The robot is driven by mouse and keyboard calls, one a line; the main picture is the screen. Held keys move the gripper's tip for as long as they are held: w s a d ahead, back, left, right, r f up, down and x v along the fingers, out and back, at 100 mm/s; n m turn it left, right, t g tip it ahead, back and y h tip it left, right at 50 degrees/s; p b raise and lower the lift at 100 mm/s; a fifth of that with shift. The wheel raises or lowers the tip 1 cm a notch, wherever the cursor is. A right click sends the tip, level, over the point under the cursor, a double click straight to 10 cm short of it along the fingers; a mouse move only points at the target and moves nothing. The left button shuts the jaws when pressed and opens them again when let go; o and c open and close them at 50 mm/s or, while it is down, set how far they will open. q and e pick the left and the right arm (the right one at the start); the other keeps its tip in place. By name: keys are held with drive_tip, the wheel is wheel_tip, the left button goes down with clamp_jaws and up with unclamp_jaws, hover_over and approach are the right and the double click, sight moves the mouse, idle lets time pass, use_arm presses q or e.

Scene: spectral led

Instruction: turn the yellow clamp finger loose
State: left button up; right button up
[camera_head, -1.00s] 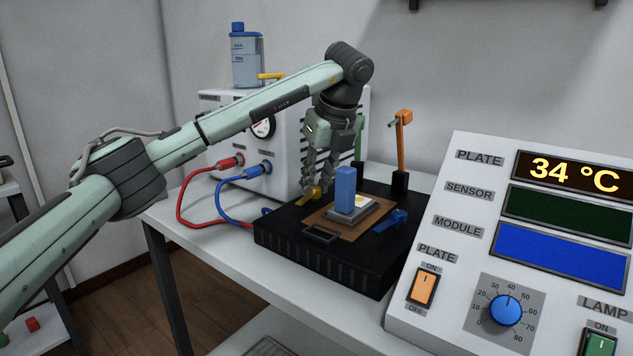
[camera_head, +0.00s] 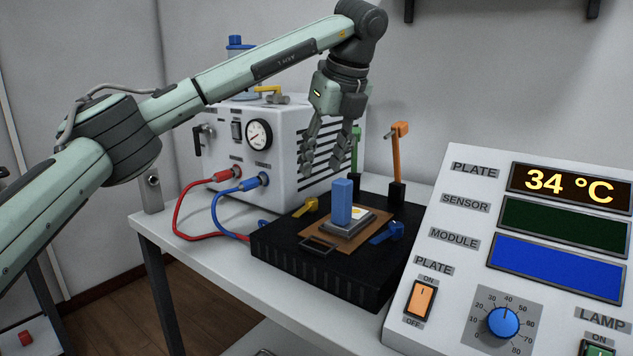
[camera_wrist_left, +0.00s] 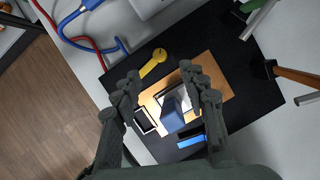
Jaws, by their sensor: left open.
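The yellow clamp finger (camera_head: 306,207) lies on the black plate (camera_head: 285,265), left of the brown board (camera_head: 345,236). In the left wrist view the yellow finger (camera_wrist_left: 153,63) runs beside the board (camera_wrist_left: 215,85), and its tip looks clear of the board's edge. My left gripper (camera_head: 322,168) is open and empty, above and apart from the yellow finger. Its fingers (camera_wrist_left: 167,94) also show in the left wrist view, with the blue block (camera_head: 342,200) beyond them. A blue clamp finger (camera_head: 387,233) sits at the board's right edge. My right gripper is not in view.
Orange (camera_head: 397,160) and green (camera_head: 355,145) upright levers stand at the plate's back. A white instrument box (camera_head: 285,130) with red and blue cables is behind left. A control panel (camera_head: 465,270) reading 34 °C is at right. The table's front left (camera_head: 200,270) is clear.

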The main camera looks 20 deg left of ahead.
use_arm(q)
drive_tip(key=shift+v, duration=1.8)
drive_tip(key=shift+o, duration=0.6)
